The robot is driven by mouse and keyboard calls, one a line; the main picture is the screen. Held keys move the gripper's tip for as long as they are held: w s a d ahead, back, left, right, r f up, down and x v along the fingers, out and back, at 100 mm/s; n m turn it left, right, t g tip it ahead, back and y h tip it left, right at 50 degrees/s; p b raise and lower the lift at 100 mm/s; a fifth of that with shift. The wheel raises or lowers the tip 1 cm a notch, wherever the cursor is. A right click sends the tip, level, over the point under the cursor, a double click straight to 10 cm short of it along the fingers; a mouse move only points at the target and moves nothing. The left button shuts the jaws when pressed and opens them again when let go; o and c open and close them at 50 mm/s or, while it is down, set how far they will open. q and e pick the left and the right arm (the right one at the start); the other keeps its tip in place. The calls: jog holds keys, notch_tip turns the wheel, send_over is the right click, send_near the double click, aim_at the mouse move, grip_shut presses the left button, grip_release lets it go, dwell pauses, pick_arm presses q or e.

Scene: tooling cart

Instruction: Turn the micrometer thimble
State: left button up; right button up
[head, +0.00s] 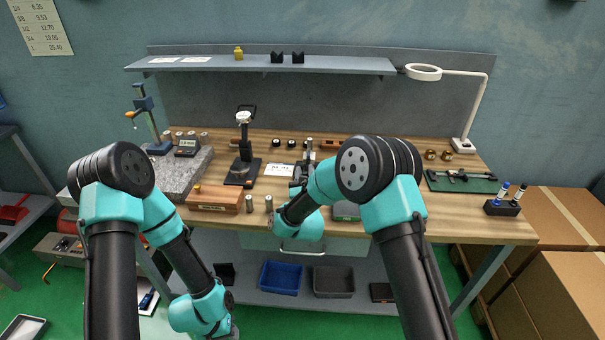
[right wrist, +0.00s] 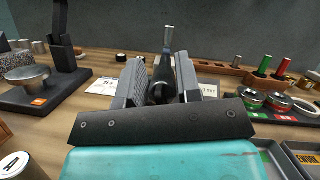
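The micrometer stands in a dark holder (head: 304,168) near the middle of the bench. In the right wrist view a silver cylinder (right wrist: 168,37), which looks like its thimble, stands upright above a dark body (right wrist: 161,82). My right gripper (right wrist: 157,88) points at it, with the two fingers apart on either side of the dark body. The silver cylinder is beyond and above the fingertips, and I cannot tell whether either finger touches anything. In the head view my right arm partly covers the holder. My left gripper (head: 232,328) hangs low, below the bench top; its fingers are not clear.
A dial gauge stand (head: 243,165) and a wooden box (head: 214,198) are left of the micrometer, with a granite plate (head: 190,172) further left. A white card (head: 279,170) lies close beside it. A green mat (head: 462,181) and a lamp (head: 464,144) are at the right.

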jog(key=shift+c, duration=0.3)
jog(key=c, duration=0.5)
jog(key=shift+o, duration=0.2)
jog(key=shift+n+y, duration=0.4)
jog(key=n+y, duration=0.1)
jog(key=n, duration=0.3)
jog(key=shift+a+f+g+y, duration=0.1)
jog(key=shift+g+y, duration=0.3)
jog(key=n+g+y, duration=0.1)
jog(key=n, duration=0.5)
jog(key=shift+a+f+g+y, duration=0.15)
jog(key=shift+a+g+y, duration=0.05)
jog(key=shift+g+y, duration=0.2)
jog(key=n+g, duration=0.1)
jog(key=n, duration=0.1)
jog(key=n+g, duration=0.1)
jog(key=n, duration=0.2)
jog(key=shift+a+f+y, duration=0.1)
jog(key=shift+f+y, duration=0.1)
jog(key=shift+y, duration=0.1)
jog(key=n, duration=0.1)
jog(key=n+g, duration=0.1)
jog(key=n, duration=0.1)
jog(key=shift+f+n+g, duration=0.25)
jog(key=shift+n+g, duration=0.05)
jog(key=shift+n, duration=0.1)
